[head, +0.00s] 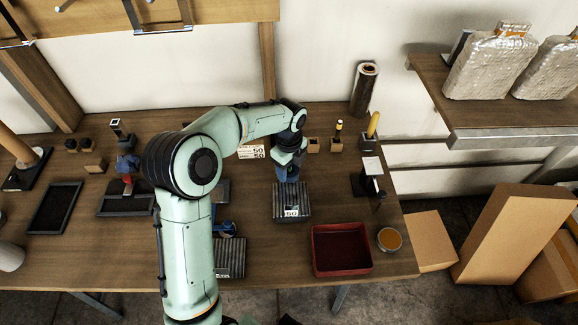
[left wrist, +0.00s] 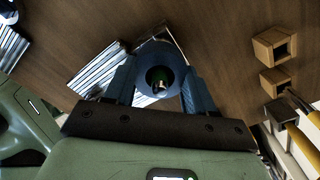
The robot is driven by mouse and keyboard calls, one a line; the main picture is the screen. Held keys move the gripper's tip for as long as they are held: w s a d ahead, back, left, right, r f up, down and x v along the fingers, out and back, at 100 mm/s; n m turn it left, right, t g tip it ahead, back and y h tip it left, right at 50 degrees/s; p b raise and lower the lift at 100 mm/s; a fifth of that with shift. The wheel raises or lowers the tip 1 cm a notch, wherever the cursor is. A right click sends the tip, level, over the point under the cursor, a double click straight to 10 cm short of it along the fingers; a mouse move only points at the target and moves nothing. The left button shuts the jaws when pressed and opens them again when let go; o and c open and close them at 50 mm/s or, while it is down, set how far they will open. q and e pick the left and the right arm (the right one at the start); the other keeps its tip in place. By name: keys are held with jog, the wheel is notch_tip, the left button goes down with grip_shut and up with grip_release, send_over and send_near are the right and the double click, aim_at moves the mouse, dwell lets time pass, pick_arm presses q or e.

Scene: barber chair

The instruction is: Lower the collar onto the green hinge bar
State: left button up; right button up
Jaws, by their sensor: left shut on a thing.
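My left gripper (head: 288,174) is at the middle of the workbench, pointing down, just behind a dark ribbed block in the head view. In the left wrist view, my left gripper (left wrist: 160,78) is shut on a dark blue-grey round collar (left wrist: 158,52), with a finger on each side of it. The collar's hole faces the camera. A small greenish, shiny spot shows inside the hole; it may be the green hinge bar, but I cannot tell for certain. No hinge bar stands out in the head view, where the arm hides part of the bench. My right gripper is not in view.
The ribbed block (head: 292,214) marked 50 lies close in front of the gripper. A red tray (head: 342,229) and a round orange-topped tin (head: 389,239) stand to the right. Small wooden holders (head: 313,145) stand behind. Another ribbed block (head: 231,257) lies nearer the front edge.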

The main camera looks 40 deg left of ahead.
pick_arm(q)
jog(key=o, duration=1.1)
notch_tip(320, 180, up, 14)
jog(key=shift+f+p, duration=0.25)
jog(key=shift+p, duration=0.65)
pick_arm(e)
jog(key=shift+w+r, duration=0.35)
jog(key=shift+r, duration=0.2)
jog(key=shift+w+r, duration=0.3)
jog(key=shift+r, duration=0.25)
pick_arm(q)
jog(key=shift+f, duration=0.1)
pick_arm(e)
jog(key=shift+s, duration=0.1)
